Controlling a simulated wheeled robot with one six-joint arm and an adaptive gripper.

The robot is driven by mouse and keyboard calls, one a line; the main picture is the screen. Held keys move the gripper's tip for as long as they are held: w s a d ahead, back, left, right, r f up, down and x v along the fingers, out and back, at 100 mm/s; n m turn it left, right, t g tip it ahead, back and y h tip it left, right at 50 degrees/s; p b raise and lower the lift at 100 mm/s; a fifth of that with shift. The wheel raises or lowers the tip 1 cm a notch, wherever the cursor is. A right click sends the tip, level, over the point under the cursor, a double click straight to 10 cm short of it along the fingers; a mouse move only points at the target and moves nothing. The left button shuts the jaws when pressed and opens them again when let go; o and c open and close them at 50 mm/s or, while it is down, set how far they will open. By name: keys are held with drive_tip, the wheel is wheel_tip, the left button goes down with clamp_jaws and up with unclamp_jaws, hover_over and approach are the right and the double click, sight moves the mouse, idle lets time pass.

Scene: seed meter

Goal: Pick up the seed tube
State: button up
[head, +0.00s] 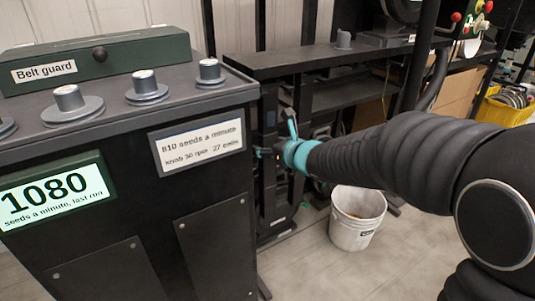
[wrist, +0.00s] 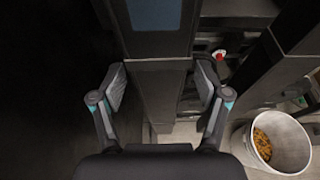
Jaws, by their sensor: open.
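A dark, upright, squared tube (wrist: 158,48) with a blue-grey panel near its top runs down the middle of the wrist view. It looks like the seed tube, though no label on it shows. My gripper (wrist: 161,88) is open, with one finger on each side of this tube in the picture. I see no clear contact, and I cannot tell how far the tube is from the fingertips. In the head view my gripper (head: 276,138) is beside the dark stand, right of the console. There the tube is hard to pick out among dark parts.
The console (head: 210,240) with knobs and a display reading 1080 stands at left. A dark bench (head: 300,59) runs behind my gripper. A white bucket (head: 348,238) with orange-brown bits inside stands on the floor below my arm. A yellow crate (head: 497,112) is at far right.

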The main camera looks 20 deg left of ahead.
drive_tip(key=shift+w+a+f, duration=0.2)
drive_tip(key=shift+w+a, duration=0.2)
drive_tip(key=shift+a, duration=0.05)
clamp_jaws()
drive_tip(key=shift+r, duration=0.1)
drive_tip(key=shift+r, duration=0.1)
drive_tip(key=shift+r, duration=0.6)
drive_tip(key=s+d, duration=1.1)
drive_tip(key=d, duration=0.2)
drive_tip(key=shift+s+d+b, duration=0.35)
drive_tip(key=shift+s+b, duration=0.05)
drive_tip(key=shift+r, duration=0.15)
drive_tip(key=shift+d, duration=0.1)
